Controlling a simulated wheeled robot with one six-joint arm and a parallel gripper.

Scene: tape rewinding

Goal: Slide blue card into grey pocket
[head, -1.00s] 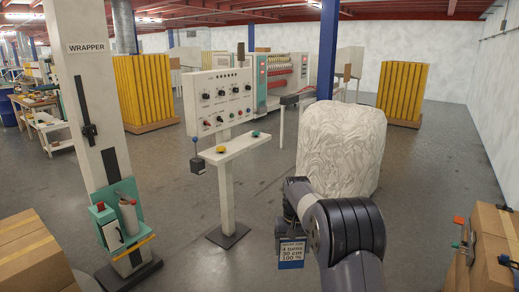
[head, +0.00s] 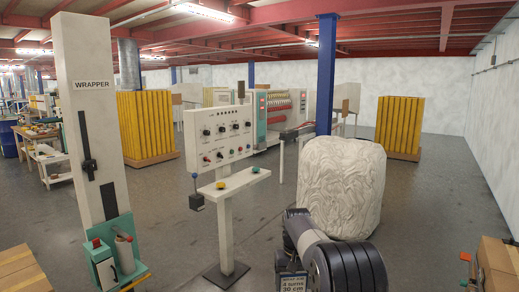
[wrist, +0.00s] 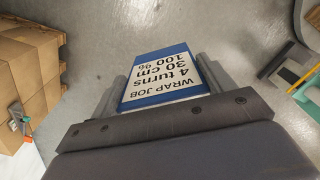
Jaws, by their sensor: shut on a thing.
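The blue card (wrist: 153,102) has a white label reading WRAP JOB, 4 turns, 30 cm, 100 %. It appears upside down in the wrist view. My gripper (wrist: 158,80) is shut on it, with a finger along each side. In the head view the card (head: 291,284) hangs below my gripper (head: 287,262), cut by the bottom edge, in front of the white-wrapped load and right of the control panel post. I cannot pick out a grey pocket for certain in either view.
The white control panel (head: 217,130) stands on a post with a small shelf (head: 229,186). The WRAPPER column (head: 91,130) is at left. A white-wrapped load (head: 341,188) stands behind my arm. Cardboard boxes (wrist: 27,75) lie left in the wrist view. Open floor lies between post and column.

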